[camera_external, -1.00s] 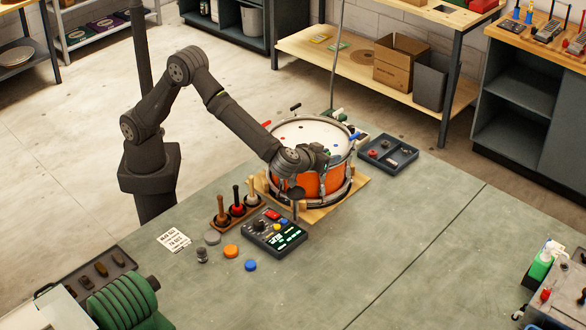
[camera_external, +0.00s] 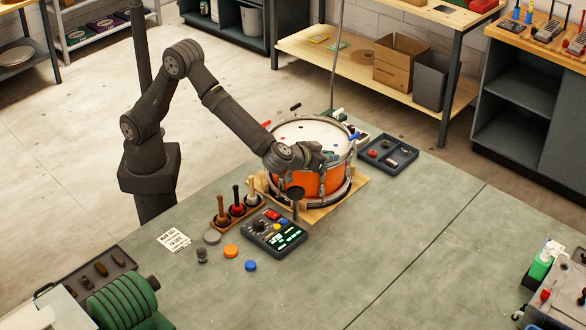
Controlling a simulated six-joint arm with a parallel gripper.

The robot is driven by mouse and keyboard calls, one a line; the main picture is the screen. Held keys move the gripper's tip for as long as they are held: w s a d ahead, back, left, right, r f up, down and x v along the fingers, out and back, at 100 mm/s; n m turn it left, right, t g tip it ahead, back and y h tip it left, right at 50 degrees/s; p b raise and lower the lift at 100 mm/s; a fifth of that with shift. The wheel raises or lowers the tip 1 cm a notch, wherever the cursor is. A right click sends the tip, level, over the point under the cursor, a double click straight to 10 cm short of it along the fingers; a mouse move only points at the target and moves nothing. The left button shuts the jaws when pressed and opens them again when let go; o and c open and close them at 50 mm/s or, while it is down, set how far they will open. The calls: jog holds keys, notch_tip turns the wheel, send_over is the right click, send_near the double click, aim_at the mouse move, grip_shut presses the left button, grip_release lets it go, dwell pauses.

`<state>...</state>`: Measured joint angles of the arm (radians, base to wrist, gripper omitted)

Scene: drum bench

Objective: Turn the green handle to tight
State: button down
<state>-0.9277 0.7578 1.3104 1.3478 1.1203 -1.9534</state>
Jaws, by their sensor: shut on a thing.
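The orange drum (camera_external: 310,184) stands on a wooden board (camera_external: 346,203) on the bench, its white head (camera_external: 305,133) facing up. Coloured handles stick out around its rim, among them a red handle (camera_external: 267,124), a black handle (camera_external: 295,106), a white handle (camera_external: 338,111) and a blue handle (camera_external: 354,136). My gripper (camera_external: 325,159) is at the near rim of the drum, shut on the green handle. The jaws and wrist hide most of that handle, so its angle cannot be read.
A control box (camera_external: 273,234) with a lit screen stands in front of the drum. A rack (camera_external: 238,211) of several mallets is left of it. A dark tray (camera_external: 388,154) lies right of the drum.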

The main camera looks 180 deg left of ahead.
jog(key=shift+w+a+m+t+y, duration=0.15)
jog(key=shift+m+t+y, duration=0.3)
jog(key=shift+m+t, duration=0.65)
jog(key=shift+w+d+m+t+y, duration=0.1)
jog(key=shift+m+t+y, duration=0.35)
jog(key=shift+m+t, duration=0.65)
jog(key=c, duration=1.5)
grip_release()
jog(key=v, duration=1.7)
jog(key=shift+s+d, duration=0.15)
jog(key=shift+d, duration=0.05)
